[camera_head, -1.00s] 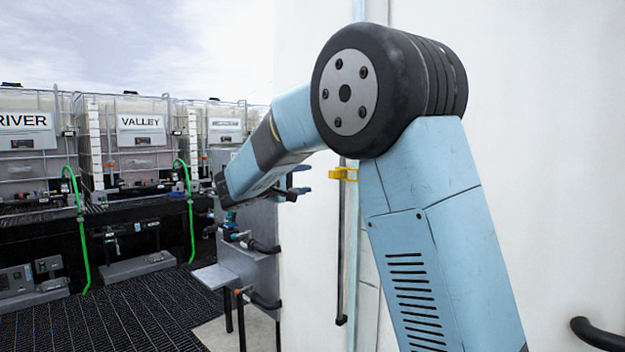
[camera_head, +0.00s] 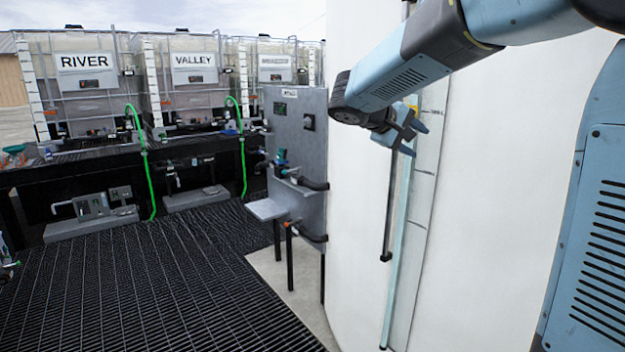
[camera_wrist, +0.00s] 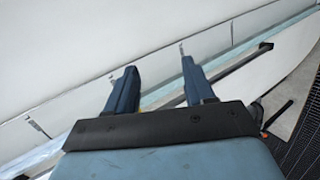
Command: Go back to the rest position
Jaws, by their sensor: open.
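My gripper (camera_head: 412,125) is at the end of my blue and black arm, in the upper right of the head view, in front of the white wall (camera_head: 480,200). In the wrist view, my gripper (camera_wrist: 155,88) shows two dark blue fingers spread apart with nothing between them. The white wall and a pale greenish vertical strip lie beyond the fingers. I cannot tell the exact gap between the fingers and the wall.
A grey panel (camera_head: 297,135) with valves, pipes and a small shelf (camera_head: 267,209) stands left of the wall. Caged totes labelled RIVER (camera_head: 88,95) and VALLEY (camera_head: 195,90) stand behind, with green hoses (camera_head: 148,170). The dark grated floor (camera_head: 150,280) is clear.

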